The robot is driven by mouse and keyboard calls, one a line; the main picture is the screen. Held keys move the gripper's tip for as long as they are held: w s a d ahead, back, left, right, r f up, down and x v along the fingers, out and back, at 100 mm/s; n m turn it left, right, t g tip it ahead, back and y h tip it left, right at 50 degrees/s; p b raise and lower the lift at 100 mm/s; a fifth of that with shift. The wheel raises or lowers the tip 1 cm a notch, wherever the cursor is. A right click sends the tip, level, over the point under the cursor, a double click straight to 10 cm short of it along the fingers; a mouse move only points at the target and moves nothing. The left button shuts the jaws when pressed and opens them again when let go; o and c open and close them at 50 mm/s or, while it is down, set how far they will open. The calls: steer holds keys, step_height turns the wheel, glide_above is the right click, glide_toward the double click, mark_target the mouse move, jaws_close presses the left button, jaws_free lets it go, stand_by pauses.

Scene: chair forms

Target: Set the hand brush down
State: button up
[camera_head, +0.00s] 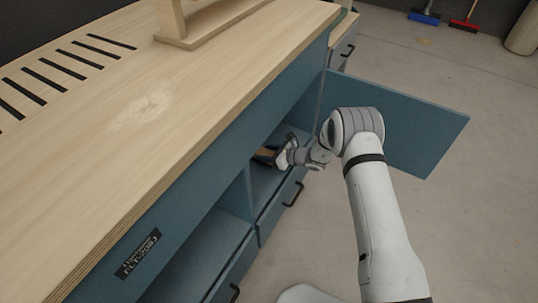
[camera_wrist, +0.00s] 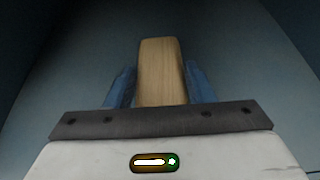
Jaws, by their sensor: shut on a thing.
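My gripper (camera_wrist: 161,85) is shut on the wooden part of the hand brush (camera_wrist: 161,60), which stands out between the two blue fingers in the wrist view. In the head view my gripper (camera_head: 279,155) reaches into an open compartment of the blue cabinet, and a small tan piece of the brush (camera_head: 265,152) shows at its tip. I cannot tell whether the brush touches the compartment floor.
The blue cabinet (camera_head: 225,160) has a wooden worktop (camera_head: 140,150) above the compartment. Its open door (camera_head: 410,125) stands out behind my arm. A divider (camera_head: 250,190) separates the compartment from another at the front. Drawers with black handles are below. Brooms stand at the far wall.

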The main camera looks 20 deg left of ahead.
steer(key=shift+f, duration=0.1)
steer(key=o, duration=1.1)
steer(key=shift+c, duration=0.2)
steer(key=shift+r, duration=0.25)
steer(key=shift+d+r, duration=0.15)
steer(key=shift+d, duration=0.15)
steer(key=p+v, duration=0.2)
steer(key=v, duration=0.9)
steer(key=shift+d+p, duration=0.2)
steer(key=shift+p, duration=0.2)
